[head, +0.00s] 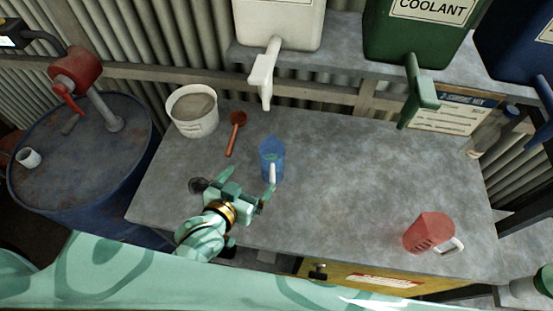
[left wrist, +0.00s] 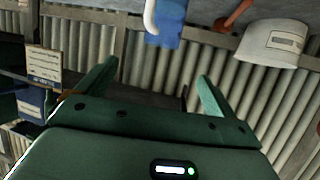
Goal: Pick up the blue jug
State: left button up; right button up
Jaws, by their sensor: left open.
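The blue jug (head: 270,158) stands upright on the grey bench, its pale handle facing the front. My left gripper (head: 248,192) is open and empty, just in front of the jug and a little to its left, one finger close to the handle. I cannot tell whether that finger touches it. In the left wrist view the jug (left wrist: 166,28) shows at the top, beyond and between the two spread fingers (left wrist: 155,90), with part of it cut off by the frame. My right gripper is not clearly in view.
A red jug (head: 428,232) stands at the bench's right front. White (head: 262,72) and green (head: 418,92) spouts hang over the back. The bench's middle right (head: 350,180) is clear.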

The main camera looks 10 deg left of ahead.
aim_at(265, 160)
pick_arm(q)
jog(key=x, duration=0.9)
jog(key=shift+w+b, duration=0.2)
jog(key=shift+b, duration=0.2)
jog(key=shift+w+d+f, duration=0.1)
jog(key=shift+w+f, duration=0.15)
jog(key=shift+w, duration=0.25)
jog(key=x, duration=0.4)
jog(key=shift+w+f+b, duration=0.2)
jog(key=shift+w+b, duration=0.1)
jog(key=shift+w, duration=0.05)
pick_arm(e)
jog(key=shift+s+a+f, duration=0.25)
jog(key=shift+s+f, duration=0.45)
jog(key=shift+s, duration=0.2)
pick_arm(q)
jog(key=shift+s, duration=0.1)
jog(key=shift+c, duration=0.3)
jog(key=c, duration=1.5)
jog(key=shift+r, duration=0.1)
jog(key=c, duration=0.3)
jog(key=shift+c, duration=0.2)
pick_arm(e)
jog(key=shift+s, duration=0.1)
